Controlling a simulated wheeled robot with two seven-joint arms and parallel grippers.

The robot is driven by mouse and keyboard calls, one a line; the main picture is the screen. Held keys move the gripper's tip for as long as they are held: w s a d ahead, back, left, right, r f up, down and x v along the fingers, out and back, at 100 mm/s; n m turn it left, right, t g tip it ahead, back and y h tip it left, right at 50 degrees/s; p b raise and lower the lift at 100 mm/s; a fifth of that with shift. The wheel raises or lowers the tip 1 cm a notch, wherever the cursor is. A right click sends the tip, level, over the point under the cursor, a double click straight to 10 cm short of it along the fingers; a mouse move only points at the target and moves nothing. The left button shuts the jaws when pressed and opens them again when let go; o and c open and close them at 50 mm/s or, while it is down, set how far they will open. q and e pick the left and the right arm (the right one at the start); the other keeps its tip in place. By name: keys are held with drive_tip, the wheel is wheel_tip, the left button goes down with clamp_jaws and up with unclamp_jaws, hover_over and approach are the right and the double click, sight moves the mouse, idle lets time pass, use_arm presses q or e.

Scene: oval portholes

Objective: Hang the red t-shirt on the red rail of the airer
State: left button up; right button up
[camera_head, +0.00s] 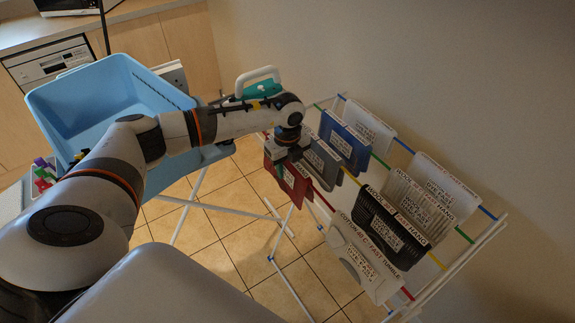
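The white airer (460,262) stands at the right with coloured rails. Its red rail (321,196) is the one nearest me, running from upper left to lower right. The red t-shirt (294,186), a folded flat piece with a white label, hangs at the upper left part of the red rail. My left arm reaches in from the left, and my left gripper (281,155) is right at the top of the red t-shirt. The fingertips are mostly hidden, so I cannot tell whether they grip it or whether the rail bears it. My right gripper is out of view.
Other laundry hangs close by: a grey piece (321,160), a blue piece (349,143), a black piece (390,228) and several white ones. A blue basket (62,103) stands at the left behind my arm. Tiled floor (217,237) shows below.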

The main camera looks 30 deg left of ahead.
use_arm(q)
drive_tip(key=o, duration=0.4)
wheel_tip(320, 180, up, 12)
drive_tip(key=shift+b, duration=1.05)
drive_tip(key=shift+s, duration=0.1)
